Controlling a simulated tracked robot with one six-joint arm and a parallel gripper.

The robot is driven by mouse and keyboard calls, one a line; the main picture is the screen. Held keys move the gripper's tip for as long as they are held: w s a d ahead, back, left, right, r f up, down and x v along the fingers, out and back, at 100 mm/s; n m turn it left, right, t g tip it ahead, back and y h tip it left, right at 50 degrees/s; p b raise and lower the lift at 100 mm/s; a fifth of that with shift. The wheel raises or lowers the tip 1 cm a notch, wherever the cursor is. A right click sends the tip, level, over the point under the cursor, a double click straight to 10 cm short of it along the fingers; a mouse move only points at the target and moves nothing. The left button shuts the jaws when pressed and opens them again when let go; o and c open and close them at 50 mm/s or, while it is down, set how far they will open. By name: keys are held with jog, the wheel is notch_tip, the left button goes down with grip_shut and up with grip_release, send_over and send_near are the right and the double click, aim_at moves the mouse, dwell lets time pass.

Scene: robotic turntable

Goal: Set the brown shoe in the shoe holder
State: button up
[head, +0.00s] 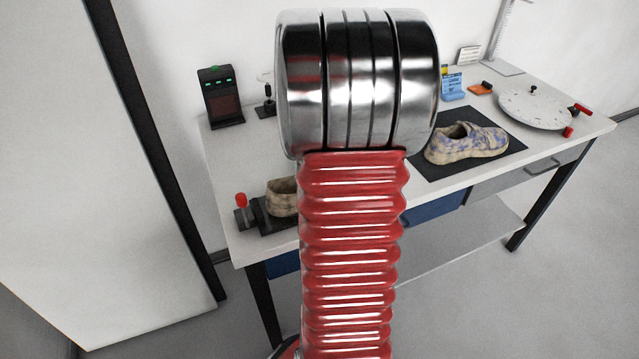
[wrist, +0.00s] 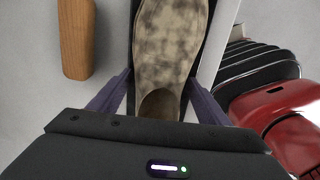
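The brown mottled shoe (head: 282,197) shows in part at the left end of the table, at the black shoe holder (head: 262,218) with a red knob; my arm hides the rest. In the wrist view the brown shoe (wrist: 170,50) points away from me, its opening nearest my gripper, with a dark surface along its sides. My gripper (wrist: 160,82) has one finger on each side of the shoe, close to it. Whether the fingers press on it is not clear. My gripper is hidden behind my arm in the head view.
A beige shoe with blue patches (head: 466,143) rests on a black mat (head: 430,168) at the right of the table. Beyond it is a round white turntable (head: 535,112). A black device (head: 221,97) stands at the back left. A wooden piece (wrist: 76,38) lies left of the shoe.

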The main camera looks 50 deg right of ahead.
jog(key=o, duration=0.5)
jog(key=shift+c, duration=0.2)
jog(key=shift+r, duration=0.1)
notch_tip(320, 180, up, 14)
jog(key=shift+f, duration=0.2)
dwell(0.8)
